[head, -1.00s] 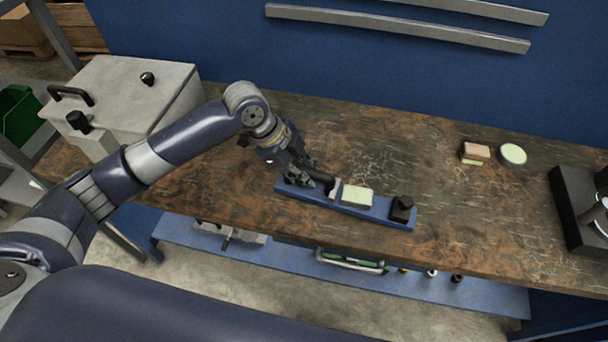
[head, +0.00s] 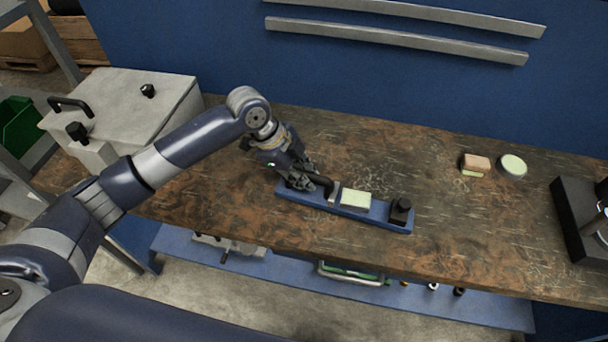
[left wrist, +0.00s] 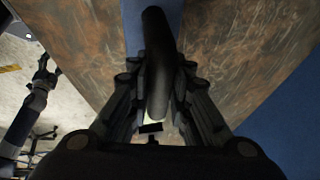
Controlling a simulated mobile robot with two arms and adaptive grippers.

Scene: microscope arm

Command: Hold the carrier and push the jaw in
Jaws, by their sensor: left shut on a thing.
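A long blue carrier (head: 376,220) lies on the wooden bench. A pale-topped block (head: 355,201) sits on it, with a dark block (head: 401,209) at its right end. A thin grey metal jaw (head: 334,194) stands just left of the pale block; I cannot tell whether they touch. My left gripper (head: 306,183) is over the carrier's left end, shut on a dark rounded handle (head: 324,184). In the left wrist view the handle (left wrist: 158,65) runs between the fingers. What appears to be my right gripper (left wrist: 44,72) hangs over the floor, too small to read.
A brown block (head: 475,162) and a pale round piece (head: 513,166) lie at the back right. A black stand (head: 580,215) is at the right edge, a grey box (head: 130,105) at the left. The bench around the carrier is clear.

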